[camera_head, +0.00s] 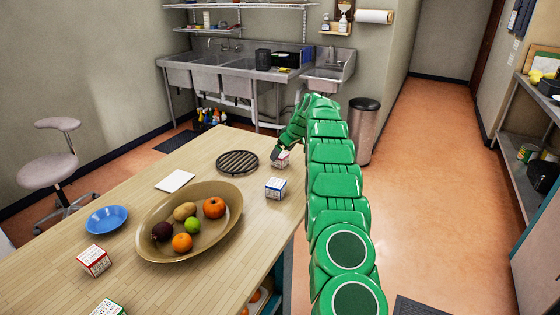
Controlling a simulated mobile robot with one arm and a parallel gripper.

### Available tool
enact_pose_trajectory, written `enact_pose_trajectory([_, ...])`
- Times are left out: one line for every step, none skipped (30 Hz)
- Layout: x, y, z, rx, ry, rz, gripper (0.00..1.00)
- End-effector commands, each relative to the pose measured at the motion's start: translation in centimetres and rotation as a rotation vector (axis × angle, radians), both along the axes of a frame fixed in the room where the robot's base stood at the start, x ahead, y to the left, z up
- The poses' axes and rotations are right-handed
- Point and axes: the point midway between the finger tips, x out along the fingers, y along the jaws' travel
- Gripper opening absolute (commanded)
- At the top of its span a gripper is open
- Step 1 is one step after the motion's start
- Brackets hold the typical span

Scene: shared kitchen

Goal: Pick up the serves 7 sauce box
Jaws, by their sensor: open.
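Several small white boxes with printed labels are on the wooden table (215,285). One with red trim (283,161) is at the far right edge, right by my gripper (277,155). A blue-trimmed box (276,188) stands nearer along the same edge. A red-trimmed box (94,261) is at the left, and a green-trimmed box (109,308) is cut off at the bottom. The print is too small to tell which is the serves 7 sauce box. My open gripper points down at the far box and partly hides it; I cannot tell whether they touch.
A brown oval bowl (147,241) of fruit fills the table's middle. A dark round trivet (237,162), a white square pad (175,181) and a blue plate (107,219) lie around it.

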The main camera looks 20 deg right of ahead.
Motion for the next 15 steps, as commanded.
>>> enact_pose_trajectory([0.1, 0.1, -0.3, 0.0, 0.001, 0.0, 0.96])
enact_pose_trajectory([0.2, 0.2, -0.5, 0.0, 0.001, 0.0, 0.96])
enact_pose_trajectory([0.4, 0.2, -0.8, 0.0, 0.001, 0.0, 0.96])
enact_pose_trajectory([0.5, 0.3, -1.0, 0.0, 0.001, 0.0, 0.96])
enact_pose_trajectory([0.6, 0.4, -1.3, 0.001, 0.002, 0.001, 0.96])
enact_pose_trajectory([0.8, 0.5, -1.6, 0.0, 0.003, 0.001, 0.96])
enact_pose_trajectory([0.9, 0.6, -1.9, 0.001, 0.003, 0.001, 0.96])
enact_pose_trajectory([1.0, 0.7, -2.2, 0.001, 0.003, 0.001, 0.96])
enact_pose_trajectory([1.2, 0.8, -2.6, 0.0, 0.004, 0.001, 0.96])
enact_pose_trajectory([1.3, 0.9, -2.9, 0.0, 0.004, 0.001, 0.96])
enact_pose_trajectory([1.5, 0.9, -3.1, 0.001, 0.003, 0.001, 0.96])
enact_pose_trajectory([1.6, 1.0, -3.4, 0.0, 0.003, 0.001, 0.96])
enact_pose_trajectory([1.7, 1.1, -3.5, 0.0, 0.001, 0.0, 0.96])
enact_pose_trajectory([1.8, 1.2, -3.7, 0.0, 0.001, 0.0, 0.96])
enact_pose_trajectory([2.0, 1.3, -3.9, 0.0, 0.0, 0.001, 0.96])
